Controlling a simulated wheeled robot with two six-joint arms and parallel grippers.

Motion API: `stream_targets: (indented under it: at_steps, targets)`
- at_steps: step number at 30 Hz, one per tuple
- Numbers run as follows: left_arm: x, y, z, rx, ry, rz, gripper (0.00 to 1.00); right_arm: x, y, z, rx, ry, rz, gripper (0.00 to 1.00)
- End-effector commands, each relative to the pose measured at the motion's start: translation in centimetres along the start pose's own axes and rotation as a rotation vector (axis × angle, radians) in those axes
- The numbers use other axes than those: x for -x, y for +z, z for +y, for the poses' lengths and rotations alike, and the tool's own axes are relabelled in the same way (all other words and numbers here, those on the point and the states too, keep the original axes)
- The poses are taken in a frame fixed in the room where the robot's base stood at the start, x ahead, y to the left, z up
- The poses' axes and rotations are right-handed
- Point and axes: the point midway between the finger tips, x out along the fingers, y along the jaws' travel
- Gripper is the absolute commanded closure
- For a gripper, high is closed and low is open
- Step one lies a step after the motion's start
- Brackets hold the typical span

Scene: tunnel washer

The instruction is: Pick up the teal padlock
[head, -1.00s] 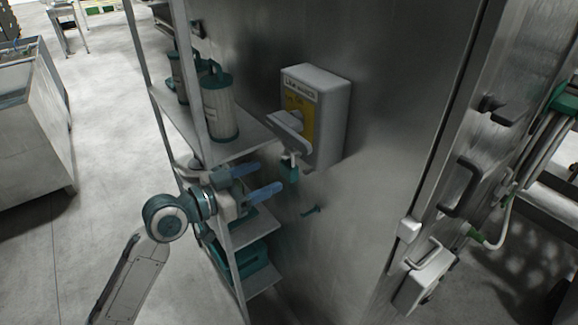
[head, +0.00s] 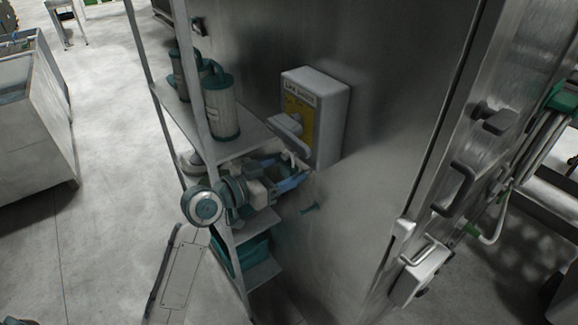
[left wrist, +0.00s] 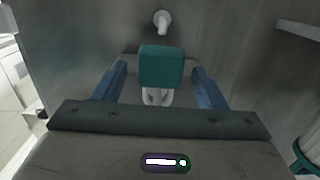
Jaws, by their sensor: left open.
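The teal padlock (left wrist: 162,67) sits between the two blue fingers of my left gripper (left wrist: 158,72) in the left wrist view. There is a visible gap on each side of it, and a pale forked piece shows just on its near side. In the head view my left gripper (head: 285,172) is open around the place below the switch box (head: 328,112), by the metal wall. The gripper mostly hides the padlock there. My right gripper is not in view.
A metal shelf rack (head: 245,140) with grey-and-teal canisters (head: 221,108) stands close beside my left arm. A small teal peg (head: 311,209) sticks out of the wall below the gripper. A door handle (head: 455,188) is on the right. Open floor lies left.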

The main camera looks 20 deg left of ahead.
Motion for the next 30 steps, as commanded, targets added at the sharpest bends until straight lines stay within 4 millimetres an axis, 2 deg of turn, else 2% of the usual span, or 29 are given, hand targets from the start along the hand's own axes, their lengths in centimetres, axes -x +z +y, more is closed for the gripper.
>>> stream_targets:
  at_steps: [3,4,11,20,26,30]
  targets:
    - [0.0,0.0,0.0,0.0,0.0,0.0,0.35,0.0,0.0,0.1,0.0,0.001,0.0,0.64]
    - [0.0,0.0,0.0,0.0,0.0,0.0,0.38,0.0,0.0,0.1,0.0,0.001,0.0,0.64]
    - [0.0,0.0,0.0,0.0,0.0,0.0,0.84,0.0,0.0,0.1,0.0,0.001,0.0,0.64]
    - [0.1,-0.1,0.0,-0.001,0.0,0.001,0.85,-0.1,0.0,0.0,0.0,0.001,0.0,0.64]
    - [0.1,-1.2,0.0,-0.004,0.0,0.004,0.85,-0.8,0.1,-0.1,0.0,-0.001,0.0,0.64]
    - [1.2,-1.2,-0.1,-0.005,-0.002,-0.001,0.85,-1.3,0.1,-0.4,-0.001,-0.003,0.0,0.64]
